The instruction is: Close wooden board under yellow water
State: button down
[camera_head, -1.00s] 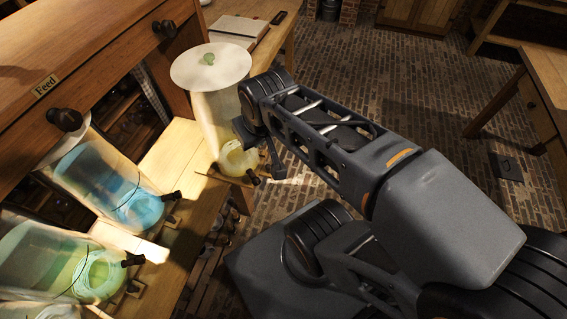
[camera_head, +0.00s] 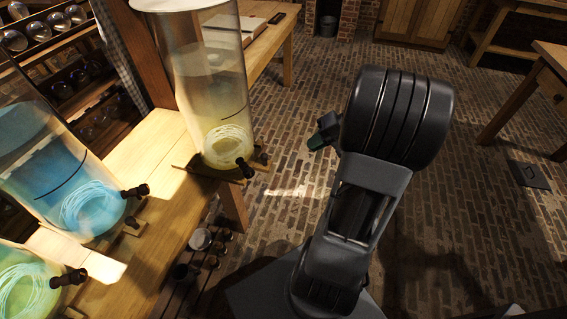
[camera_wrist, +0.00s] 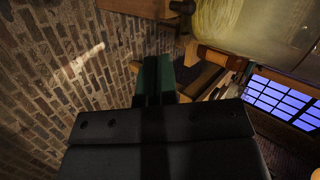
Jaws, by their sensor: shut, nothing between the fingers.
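The glass jar of yellow water (camera_head: 212,85) stands at the right end of the wooden bench in the head view. A thin wooden board (camera_head: 196,172) shows under its base, beside a dark tap (camera_head: 245,169). My gripper (camera_head: 320,142) is right of the jar, apart from it, over the brick floor, its green tip pointing left. In the wrist view the green fingers (camera_wrist: 158,72) are together and empty. The lower part of the yellow jar (camera_wrist: 232,22) shows at upper right there. The board's exact position is hard to tell in the wrist view.
A blue-water jar (camera_head: 60,175) and a greenish jar (camera_head: 28,285) stand left on the bench (camera_head: 160,215). Small cups (camera_head: 200,240) sit on a lower shelf.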

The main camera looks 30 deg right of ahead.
jog(key=x, duration=0.3)
jog(key=b+x, duration=0.1)
jog(key=x, duration=0.7)
jog(key=shift+w+a+r+b, duration=0.3)
jog(key=shift+w+b, duration=0.1)
jog(key=shift+w+a+r, duration=0.1)
jog(key=shift+w+a, duration=0.4)
jog(key=shift+a, duration=0.35)
